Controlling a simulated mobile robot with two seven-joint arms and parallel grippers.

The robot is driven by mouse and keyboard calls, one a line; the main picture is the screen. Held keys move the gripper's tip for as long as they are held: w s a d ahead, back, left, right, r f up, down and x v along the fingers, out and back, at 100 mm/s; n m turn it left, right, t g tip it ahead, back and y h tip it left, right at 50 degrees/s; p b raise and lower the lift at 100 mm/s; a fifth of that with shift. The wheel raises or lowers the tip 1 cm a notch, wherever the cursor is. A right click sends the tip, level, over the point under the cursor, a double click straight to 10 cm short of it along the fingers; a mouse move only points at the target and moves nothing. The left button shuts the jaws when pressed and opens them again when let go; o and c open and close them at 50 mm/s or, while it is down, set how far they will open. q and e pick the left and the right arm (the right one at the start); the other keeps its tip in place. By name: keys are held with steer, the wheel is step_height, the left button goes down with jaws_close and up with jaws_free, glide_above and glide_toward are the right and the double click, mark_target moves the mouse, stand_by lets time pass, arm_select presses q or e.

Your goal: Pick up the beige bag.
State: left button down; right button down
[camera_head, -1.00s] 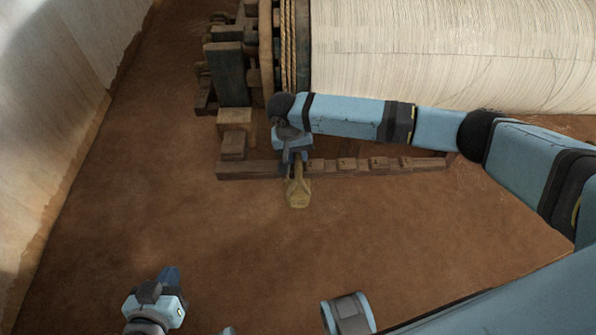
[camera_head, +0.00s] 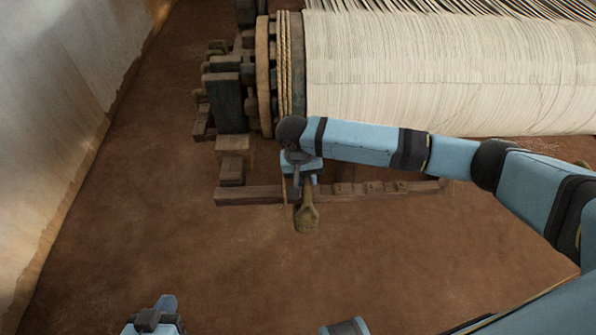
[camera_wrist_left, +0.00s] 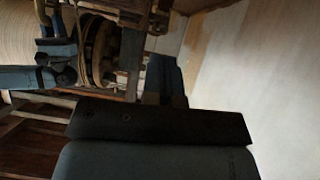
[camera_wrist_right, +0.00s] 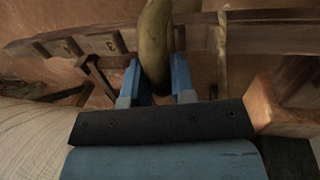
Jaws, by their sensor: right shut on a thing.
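The beige bag (camera_head: 307,218) looks olive-beige and long, with a narrow neck and wider lower end. It hangs below my right gripper (camera_head: 301,190) in the head view, in front of the notched wooden beam. In the right wrist view the bag (camera_wrist_right: 154,45) runs between the two blue fingers of my right gripper (camera_wrist_right: 158,80), which is shut on it. Its far end is cut off by the top of that view. My left gripper (camera_head: 166,303) is empty at the bottom left of the head view, far from the bag. Its fingers (camera_wrist_left: 166,78) look close together in the left wrist view.
The notched wooden beam (camera_head: 245,195) lies low behind the bag. The loom's large roll of white warp (camera_head: 430,75) and wooden frame posts (camera_head: 230,100) stand behind my right arm. A pale wall (camera_head: 50,130) runs along the left. The brown floor (camera_head: 220,260) in front is clear.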

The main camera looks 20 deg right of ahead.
arm_select(q)
steer(key=shift+s+a+g+p, duration=0.2)
steer(key=shift+g+p, duration=0.1)
steer(key=shift+p, duration=0.95)
arm_select(e)
steer(key=s+d, duration=0.9)
steer(key=s, duration=0.2)
steer(key=shift+d, duration=0.15)
arm_select(q)
steer(key=shift+r, duration=0.15)
arm_select(e)
steer(key=shift+r, duration=0.15)
